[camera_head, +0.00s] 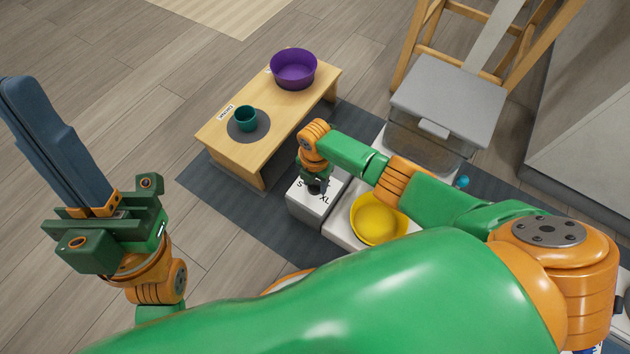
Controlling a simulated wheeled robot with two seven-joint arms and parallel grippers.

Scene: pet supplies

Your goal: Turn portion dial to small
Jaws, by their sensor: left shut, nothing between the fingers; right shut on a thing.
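A white box (305,208) with the letters S and XL on its top stands on the dark mat, left of the yellow bowl. My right gripper (315,184) points down onto its top, between the letters. It is shut on the portion dial, which is mostly hidden under the gripper; I cannot tell where the dial points. My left gripper (20,90) is raised at the far left, shut and empty, well away from the box.
A yellow bowl (379,222) sits beside the box, partly behind my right arm. A container with a grey lid (447,98) stands behind it. A low wooden table (285,128) holds a purple bowl (293,70) and a teal cup (246,118). The wooden floor at left is clear.

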